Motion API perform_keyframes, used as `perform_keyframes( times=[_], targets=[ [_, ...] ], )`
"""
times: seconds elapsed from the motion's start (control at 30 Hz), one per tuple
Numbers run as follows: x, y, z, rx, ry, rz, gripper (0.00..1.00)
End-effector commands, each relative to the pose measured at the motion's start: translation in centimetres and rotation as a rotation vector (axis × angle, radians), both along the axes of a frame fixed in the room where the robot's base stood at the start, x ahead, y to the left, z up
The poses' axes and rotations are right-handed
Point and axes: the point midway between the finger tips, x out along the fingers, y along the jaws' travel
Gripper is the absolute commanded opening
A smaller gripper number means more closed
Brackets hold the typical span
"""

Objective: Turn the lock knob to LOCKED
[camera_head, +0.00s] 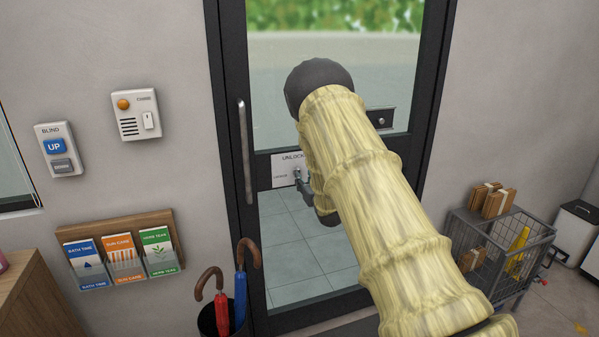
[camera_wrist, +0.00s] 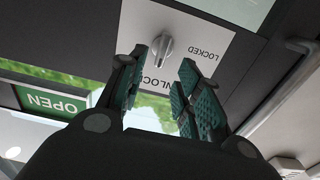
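The lock knob (camera_wrist: 163,46) is a small silver turn-piece on a white plate, seen in the wrist view. Its grip lies roughly in line with the partly hidden UNLOCKED word (camera_wrist: 155,84); the LOCKED word (camera_wrist: 203,50) is off to its right, upside down. My gripper (camera_wrist: 163,62) is open, its two teal-padded fingers on either side of the knob in that picture, with no contact visible. In the head view the white lock plate (camera_head: 280,175) shows on the door's crossbar, but my arm hides part of it and most of the gripper.
The dark-framed glass door carries a long vertical handle (camera_head: 244,150) left of the plate. An umbrella stand (camera_head: 207,320) is at lower left, a wire cart (camera_head: 500,245) at right. In the wrist view, a green OPEN sign (camera_wrist: 53,103) sits left and a rail (camera_wrist: 280,90) right.

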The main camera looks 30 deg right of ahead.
Motion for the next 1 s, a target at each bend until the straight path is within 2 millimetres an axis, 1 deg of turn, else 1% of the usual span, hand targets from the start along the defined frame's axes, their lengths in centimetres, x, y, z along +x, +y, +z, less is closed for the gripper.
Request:
perform_keyframes(
  times=[0.03, 0.2, 0.4, 0.6, 0.83, 0.87, 1.0],
  targets=[
    [0.9, -0.2, 0.2, -0.001, -0.001, 0.001, 0.34],
    [3.3, -0.8, 0.1, -0.002, 0.000, 0.000, 0.34],
    [5.2, -1.3, 0.0, 0.000, 0.001, -0.001, 0.34],
    [5.9, -1.4, 0.0, 0.000, 0.000, -0.001, 0.34],
    [6.0, -1.4, 0.0, 0.000, 0.001, -0.001, 0.34],
    [6.0, -1.4, 0.0, 0.000, 0.001, -0.001, 0.32],
    [5.9, -1.4, 0.0, 0.000, 0.001, -0.001, 0.07]
  ],
)
